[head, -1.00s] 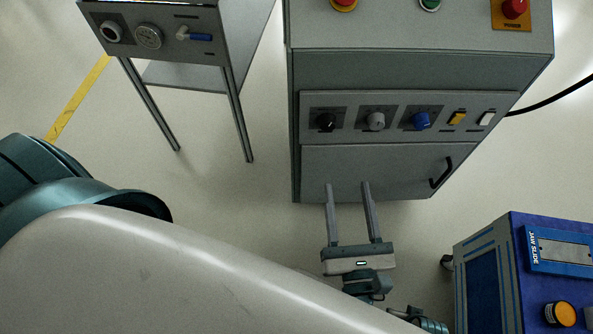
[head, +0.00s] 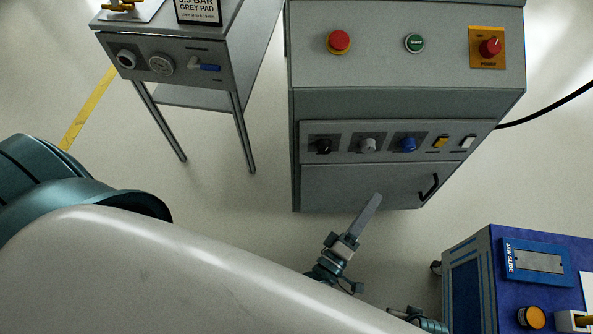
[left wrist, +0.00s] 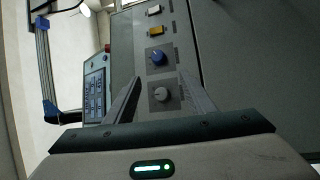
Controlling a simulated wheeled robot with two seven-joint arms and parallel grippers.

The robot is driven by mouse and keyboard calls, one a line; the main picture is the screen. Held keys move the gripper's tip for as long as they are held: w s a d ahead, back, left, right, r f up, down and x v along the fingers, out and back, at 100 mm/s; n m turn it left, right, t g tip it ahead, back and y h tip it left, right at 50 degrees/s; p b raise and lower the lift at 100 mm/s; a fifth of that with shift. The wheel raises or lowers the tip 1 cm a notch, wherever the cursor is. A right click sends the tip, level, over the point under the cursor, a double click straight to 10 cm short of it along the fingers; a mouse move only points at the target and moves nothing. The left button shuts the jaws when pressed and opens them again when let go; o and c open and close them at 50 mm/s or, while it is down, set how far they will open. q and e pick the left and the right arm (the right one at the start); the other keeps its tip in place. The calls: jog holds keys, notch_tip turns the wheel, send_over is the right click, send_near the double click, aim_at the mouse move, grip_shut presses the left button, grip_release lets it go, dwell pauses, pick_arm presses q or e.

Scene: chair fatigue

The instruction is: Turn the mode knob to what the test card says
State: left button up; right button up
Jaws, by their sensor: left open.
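A black knob (head: 323,146), a grey knob (head: 368,145) and a blue knob (head: 408,144) sit in a row on the cabinet's front panel. I cannot read their labels, so I cannot tell which is the mode knob. A card (head: 198,10) on the left stand reads "GREY PAD" below a cut-off top line. My left gripper (head: 377,198) is open and empty, seen edge-on below the knob row. In the left wrist view, its fingers (left wrist: 160,80) frame the grey knob (left wrist: 162,95), apart from it; the blue knob (left wrist: 156,56) is beyond.
Yellow (head: 440,142) and white (head: 467,142) switches sit right of the knobs. A door handle (head: 429,187) juts out below them. Red and green buttons are on the cabinet top (head: 375,70). A blue bench (head: 470,285) stands lower right. Floor between stand and cabinet is clear.

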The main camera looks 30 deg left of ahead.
pick_arm(q)
jog(key=s+a+f+m+g+p, duration=0.4)
jog(key=a+f+m, duration=0.3)
jog(key=f, duration=0.4)
jog(key=s+a+f+m+g+p, duration=0.4)
jog(key=s+a+f+m+g, duration=0.3)
jog(key=f, duration=0.5)
jog(key=shift+s+a+m+y+p, duration=0.2)
jog(key=shift+m+y+p, duration=0.15)
jog(key=shift+m, duration=0.65)
pick_arm(e)
notch_tip(320, 180, up, 9)
jog(key=shift+r, duration=0.1)
pick_arm(q)
jog(key=s+a+f+m+g+y, duration=0.1)
jog(key=s+a+f+g, duration=0.1)
jog(key=s+a+f, duration=0.1)
jog(key=shift+s+a+f, duration=0.15)
jog(key=shift+s+a, duration=0.3)
jog(key=shift+a, duration=0.4)
pick_arm(e)
jog(key=w+a+f+t+y, duration=0.1)
jog(key=a+f+t, duration=0.2)
jog(key=f, duration=1.1)
jog(key=shift+w+a, duration=0.15)
jog(key=shift+w, duration=0.05)
pick_arm(q)
jog(key=shift+d, duration=0.1)
